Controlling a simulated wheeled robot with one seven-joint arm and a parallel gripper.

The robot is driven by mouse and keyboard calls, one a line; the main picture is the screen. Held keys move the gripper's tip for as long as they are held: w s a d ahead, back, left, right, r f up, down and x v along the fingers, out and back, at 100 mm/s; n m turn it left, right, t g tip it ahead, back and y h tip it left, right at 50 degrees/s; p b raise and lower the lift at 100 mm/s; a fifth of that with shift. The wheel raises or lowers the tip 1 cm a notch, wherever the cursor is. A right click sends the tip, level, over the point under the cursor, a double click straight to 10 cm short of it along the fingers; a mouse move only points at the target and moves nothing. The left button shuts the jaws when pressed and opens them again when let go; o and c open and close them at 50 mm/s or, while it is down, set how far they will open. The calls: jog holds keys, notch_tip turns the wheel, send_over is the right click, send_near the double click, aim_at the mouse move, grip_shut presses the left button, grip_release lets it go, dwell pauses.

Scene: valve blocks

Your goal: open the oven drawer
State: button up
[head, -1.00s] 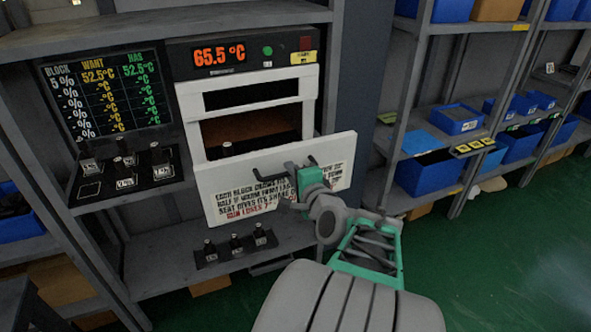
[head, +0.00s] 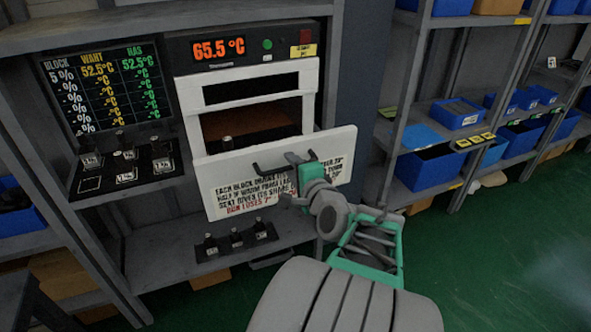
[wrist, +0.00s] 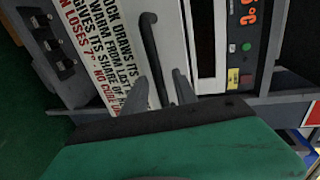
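The oven drawer's white front panel (head: 230,172) stands out from the oven, with red and black lettering on it. A dark gap shows behind its top edge, with a small block (head: 228,144) inside. Its dark bar handle (head: 268,167) runs across the front; it also shows in the wrist view (wrist: 149,38). My gripper (head: 290,180) is at the panel's right half. In the wrist view, the two grey fingers of my gripper (wrist: 160,84) stand apart with the bar running between them. They look open; contact with the bar is unclear. My wrist hides part of the lettering.
The oven display (head: 218,48) reads 65.5 °C. A block rack (head: 125,172) stands left under a temperature board (head: 105,90). Several small blocks sit in a strip (head: 236,242) on the shelf below the drawer. Blue-bin shelves (head: 428,168) stand right; green floor (head: 500,260) is clear.

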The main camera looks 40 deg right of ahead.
jog(key=v, duration=0.7)
jog(key=shift+s, duration=0.2)
jog(key=shift+a, duration=0.15)
